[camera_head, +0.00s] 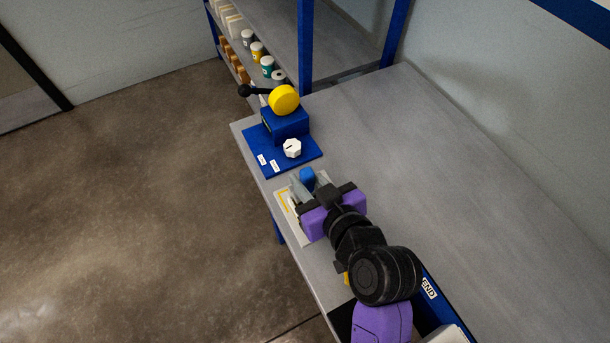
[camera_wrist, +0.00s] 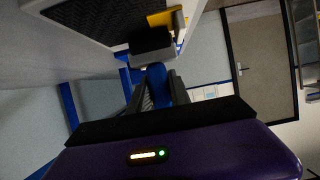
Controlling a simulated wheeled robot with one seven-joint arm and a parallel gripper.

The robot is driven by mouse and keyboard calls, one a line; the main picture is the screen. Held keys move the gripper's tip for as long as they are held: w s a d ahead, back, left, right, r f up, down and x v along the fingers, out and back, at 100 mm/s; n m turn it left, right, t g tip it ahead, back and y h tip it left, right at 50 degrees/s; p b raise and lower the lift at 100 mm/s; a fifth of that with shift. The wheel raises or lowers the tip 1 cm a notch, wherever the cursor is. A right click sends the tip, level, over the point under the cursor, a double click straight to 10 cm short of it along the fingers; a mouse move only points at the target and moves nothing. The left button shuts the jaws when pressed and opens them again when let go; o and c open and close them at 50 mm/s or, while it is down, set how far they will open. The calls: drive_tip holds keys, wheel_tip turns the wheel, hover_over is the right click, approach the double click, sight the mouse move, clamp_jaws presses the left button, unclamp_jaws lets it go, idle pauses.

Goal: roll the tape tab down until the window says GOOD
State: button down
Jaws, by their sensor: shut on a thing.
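My gripper (camera_head: 309,182) is over the near-left part of the grey bench, shut on a small blue piece (camera_head: 307,174). In the wrist view the blue piece (camera_wrist: 156,74) stands between the two grey fingers (camera_wrist: 159,90). Below the gripper lies a pale board (camera_head: 284,202) with a yellow strip, partly hidden by the gripper. In the wrist view a black block (camera_wrist: 152,46) and a yellow part (camera_wrist: 166,19) are just beyond the blue piece. I cannot make out a tape tab or a window reading GOOD.
A blue stand (camera_head: 286,124) with a yellow disc (camera_head: 284,100), a black-knobbed lever and a white knob (camera_head: 292,148) is beyond my gripper. A shelf with jars (camera_head: 268,66) stands behind. A blue bin labelled END (camera_head: 429,288) is at lower right. The bench's right side is clear.

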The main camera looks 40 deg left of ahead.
sight(306, 170)
drive_tip(key=shift+w+a, duration=0.1)
drive_tip(key=shift+a, duration=0.1)
drive_tip(key=shift+w+a, duration=0.15)
drive_tip(key=shift+a, duration=0.15)
drive_tip(key=shift+w+a, duration=0.1)
drive_tip(key=shift+a, duration=0.25)
drive_tip(key=shift+w+a, duration=0.1)
drive_tip(key=shift+a, duration=0.2)
drive_tip(key=shift+s+d, duration=0.25)
drive_tip(key=shift+d, duration=0.35)
drive_tip(key=shift+s+d, duration=0.2)
drive_tip(key=shift+d, duration=0.35)
idle(0.5)
drive_tip(key=shift+r+p, duration=2.9)
drive_tip(key=shift+r, duration=0.7)
